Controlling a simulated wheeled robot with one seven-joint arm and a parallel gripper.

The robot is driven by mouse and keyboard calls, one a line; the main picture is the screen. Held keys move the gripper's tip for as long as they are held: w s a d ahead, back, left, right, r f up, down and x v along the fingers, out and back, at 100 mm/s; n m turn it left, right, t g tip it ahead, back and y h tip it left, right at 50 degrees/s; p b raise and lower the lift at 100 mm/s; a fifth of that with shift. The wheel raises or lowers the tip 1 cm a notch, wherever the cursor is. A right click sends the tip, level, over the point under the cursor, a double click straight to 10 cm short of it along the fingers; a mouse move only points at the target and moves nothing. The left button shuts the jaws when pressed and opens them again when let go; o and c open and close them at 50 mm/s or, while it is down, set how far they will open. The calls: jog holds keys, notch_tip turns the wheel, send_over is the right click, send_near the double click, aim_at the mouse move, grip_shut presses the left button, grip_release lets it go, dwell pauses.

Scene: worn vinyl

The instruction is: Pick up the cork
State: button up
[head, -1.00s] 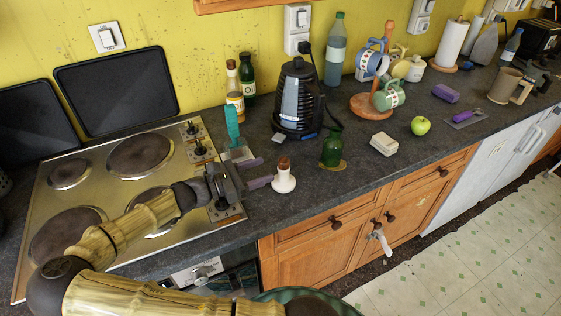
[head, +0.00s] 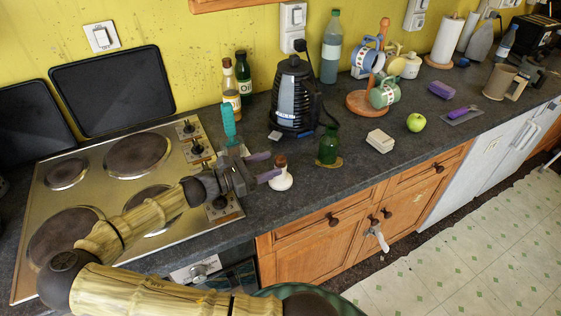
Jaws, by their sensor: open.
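The brown cork (head: 280,161) stands upright in the neck of a small white flask (head: 281,181) on the dark counter, just right of the hob. My gripper (head: 265,166) is open, with its two purple fingers pointing right towards the cork. One fingertip is by the cork's far left side. The other is lower, close to the flask's neck. I cannot tell whether either finger touches the cork or the flask.
A green bottle (head: 328,147) and a black kettle (head: 294,98) stand to the right and behind. A teal brush (head: 229,125) rises behind my gripper. The counter's front edge is close.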

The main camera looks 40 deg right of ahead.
aim_at(281, 158)
jog(key=x, duration=0.4)
jog(key=shift+s+d+r+p, duration=0.2)
jog(key=shift+d+r+p, duration=0.05)
jog(key=shift+p, duration=0.1)
jog(key=c, duration=1)
jog(key=shift+c, duration=0.2)
jog(key=shift+r, duration=0.1)
notch_tip(281, 158, up, 28)
jog(key=p, duration=0.1)
jog(key=shift+a, duration=0.1)
